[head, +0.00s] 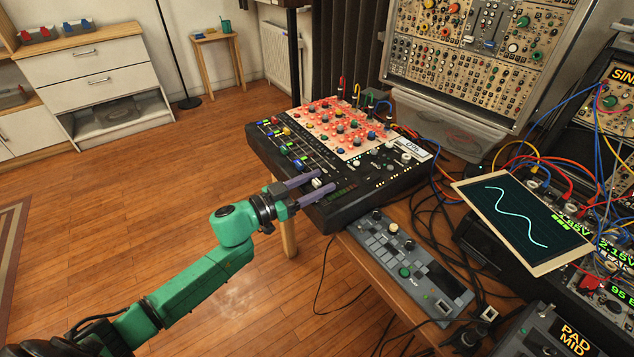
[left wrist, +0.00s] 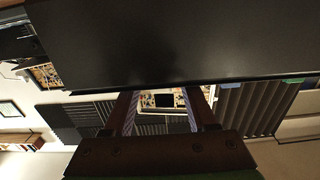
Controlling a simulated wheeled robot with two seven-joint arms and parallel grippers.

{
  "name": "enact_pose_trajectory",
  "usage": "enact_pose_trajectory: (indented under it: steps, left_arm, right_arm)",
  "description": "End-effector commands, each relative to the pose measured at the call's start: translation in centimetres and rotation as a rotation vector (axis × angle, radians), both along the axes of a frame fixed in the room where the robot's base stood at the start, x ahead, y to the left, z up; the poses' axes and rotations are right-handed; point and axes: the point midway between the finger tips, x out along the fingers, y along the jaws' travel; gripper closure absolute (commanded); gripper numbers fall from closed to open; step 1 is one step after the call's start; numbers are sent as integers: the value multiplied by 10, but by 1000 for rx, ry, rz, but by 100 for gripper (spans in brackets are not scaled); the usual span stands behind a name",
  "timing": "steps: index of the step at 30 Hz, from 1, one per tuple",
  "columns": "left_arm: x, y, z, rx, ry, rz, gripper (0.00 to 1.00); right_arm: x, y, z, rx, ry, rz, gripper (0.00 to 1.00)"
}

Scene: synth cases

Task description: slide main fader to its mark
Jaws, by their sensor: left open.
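A black mixer (head: 377,183) with a salmon-red knob panel stands on the wooden table in the head view. Its fader strip carries blue, yellow and green caps, and one white cap (head: 316,183) at the near end, seemingly the main fader. My left gripper (head: 327,180), on a green arm, reaches over the near left edge with its two purple fingers apart. The white cap shows between them; I cannot tell whether either finger touches it. The mark cannot be made out. In the left wrist view the open fingers (left wrist: 160,103) show below a large dark surface. My right gripper is not in view.
A grey pad controller (head: 408,268) lies just right of the gripper. A tablet with a wave trace (head: 523,222) and many patch cables crowd the right. A modular synth rack (head: 470,45) stands behind. The wooden floor (head: 130,200) on the left is clear.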

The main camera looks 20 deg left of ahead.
Motion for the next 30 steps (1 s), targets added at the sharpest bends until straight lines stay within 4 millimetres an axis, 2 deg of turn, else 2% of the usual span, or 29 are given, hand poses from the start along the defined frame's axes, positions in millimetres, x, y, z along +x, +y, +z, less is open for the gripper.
enact_pose_trajectory:
  steps: [6, 8, 9, 11, 30]
  left_arm:
    - [1, -1, 0, 0, 0, 0, 43]
    - [1, -1, 0, 0, 0, 0, 62]
    - [1, 0, 0, 0, 0, 0, 77]
    - [0, 0, 0, 0, 0, 0, 100]
    - [0, 0, -1, 1, 1, 0, 100]
  right_arm:
    - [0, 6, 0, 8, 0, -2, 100]
    - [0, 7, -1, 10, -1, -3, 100]
    - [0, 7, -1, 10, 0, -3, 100]
    - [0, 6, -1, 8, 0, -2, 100]
    - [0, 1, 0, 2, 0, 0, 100]
